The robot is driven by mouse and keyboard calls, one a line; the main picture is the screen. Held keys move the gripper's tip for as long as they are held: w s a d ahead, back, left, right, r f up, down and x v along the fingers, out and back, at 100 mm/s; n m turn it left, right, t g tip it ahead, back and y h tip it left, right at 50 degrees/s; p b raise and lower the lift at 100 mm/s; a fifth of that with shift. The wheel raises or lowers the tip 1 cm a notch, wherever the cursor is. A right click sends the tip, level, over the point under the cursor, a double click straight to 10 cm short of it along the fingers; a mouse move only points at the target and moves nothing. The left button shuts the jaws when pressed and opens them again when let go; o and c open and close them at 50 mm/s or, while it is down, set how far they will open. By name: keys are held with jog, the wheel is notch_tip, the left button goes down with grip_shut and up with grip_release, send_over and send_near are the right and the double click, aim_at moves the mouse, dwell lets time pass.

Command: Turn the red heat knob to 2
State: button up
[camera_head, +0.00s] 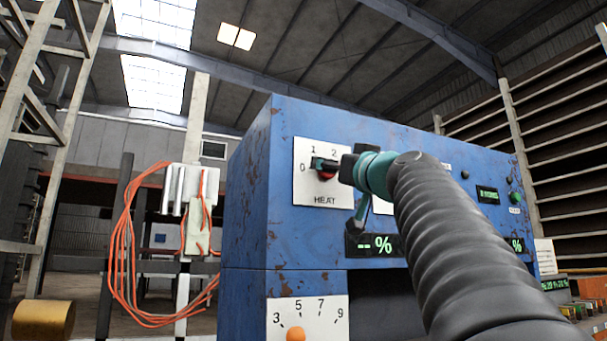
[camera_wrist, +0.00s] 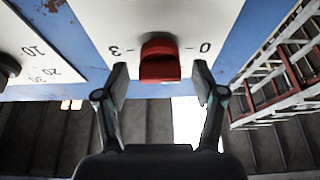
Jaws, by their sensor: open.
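The red heat knob (camera_head: 326,175) sits on a white HEAT plate (camera_head: 309,187) on the blue cabinet; the gripper partly covers it in the head view. The marks 0, 1 and 2 show there. In the wrist view the red knob (camera_wrist: 160,58) lies between the marks 3 and 0, and the plate looks upside down. I cannot tell which mark the knob points to. My gripper (camera_head: 328,164) is open at the plate. In the wrist view my gripper (camera_wrist: 160,82) has one fingertip on each side of the knob, with gaps between.
The blue cabinet (camera_head: 252,215) carries percent displays (camera_head: 375,244), a green button (camera_head: 515,198) and a lower dial plate with an orange knob (camera_head: 295,334). Orange cables (camera_head: 122,245) hang at the left. A red and grey ladder-like frame (camera_wrist: 285,75) shows at right in the wrist view.

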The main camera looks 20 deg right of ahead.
jog(key=c, duration=1.1)
jog(key=shift+c, duration=0.2)
jog(key=shift+r+m, duration=0.1)
jog(key=shift+m, duration=0.4)
jog(key=shift+a+r+m+g+h+p, duration=0.1)
jog(key=shift+m+g+h+p, duration=1)
jog(key=shift+m, duration=3.3)
jog(key=shift+r+m+g+h+p, duration=0.1)
jog(key=shift+m+g+h+p, duration=1)
jog(key=shift+m, duration=3.3)
jog(key=shift+a+m+g+h+p, duration=0.1)
jog(key=shift+m+g+h+p, duration=1)
jog(key=shift+m, duration=3.3)
jog(key=shift+g+y+p, duration=0.35)
jog(key=shift+g+y, duration=0.05)
jog(key=shift+y, duration=0.1)
